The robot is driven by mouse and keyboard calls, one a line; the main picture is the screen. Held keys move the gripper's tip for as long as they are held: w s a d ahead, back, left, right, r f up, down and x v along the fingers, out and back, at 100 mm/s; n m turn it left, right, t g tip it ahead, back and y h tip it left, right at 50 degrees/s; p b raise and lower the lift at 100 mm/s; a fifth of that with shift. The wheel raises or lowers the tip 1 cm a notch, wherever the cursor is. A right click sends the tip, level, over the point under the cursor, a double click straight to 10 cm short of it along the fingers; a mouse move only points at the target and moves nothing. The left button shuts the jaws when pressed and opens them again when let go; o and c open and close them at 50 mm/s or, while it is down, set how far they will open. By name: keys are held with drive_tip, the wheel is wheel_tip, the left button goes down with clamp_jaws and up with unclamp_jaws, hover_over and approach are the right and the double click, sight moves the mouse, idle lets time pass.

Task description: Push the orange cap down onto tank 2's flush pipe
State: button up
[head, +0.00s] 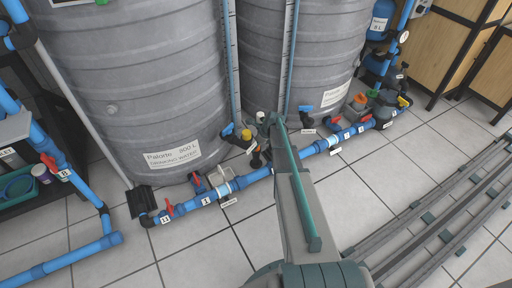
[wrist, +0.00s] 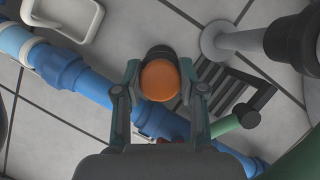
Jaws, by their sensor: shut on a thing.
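The orange cap (wrist: 160,80) sits between the fingertips of my gripper (wrist: 160,77) in the wrist view. My gripper is shut on it. A dark round piece (wrist: 159,52) shows just behind the cap; I cannot tell whether it is the flush pipe's end or whether the cap is seated on it. In the head view my gripper (head: 267,125) is low between the two grey tanks (head: 130,80) and (head: 300,60), near the blue pipe line. Which tank is number 2 cannot be read.
The blue pipe (wrist: 60,68) runs diagonally under my gripper. Rails (head: 440,220) lie on the tiled floor.

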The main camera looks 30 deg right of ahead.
drive_tip(key=shift+r, duration=0.1)
drive_tip(key=shift+r+p, duration=0.45)
drive_tip(key=shift+r, duration=0.05)
wheel_tip(320, 180, up, 2)
drive_tip(key=shift+r+p, duration=0.1)
drive_tip(key=shift+p, duration=0.75)
drive_tip(key=s+a+r+p, duration=0.1)
drive_tip(key=s+r+p, duration=0.2)
drive_tip(key=s, duration=0.4)
drive_tip(key=s+r+p, duration=0.3)
drive_tip(key=s+r, duration=0.3)
drive_tip(key=s, duration=0.1)
drive_tip(key=shift+a+r, duration=0.3)
drive_tip(key=shift+a, duration=0.1)
drive_tip(key=shift+w+a, duration=0.1)
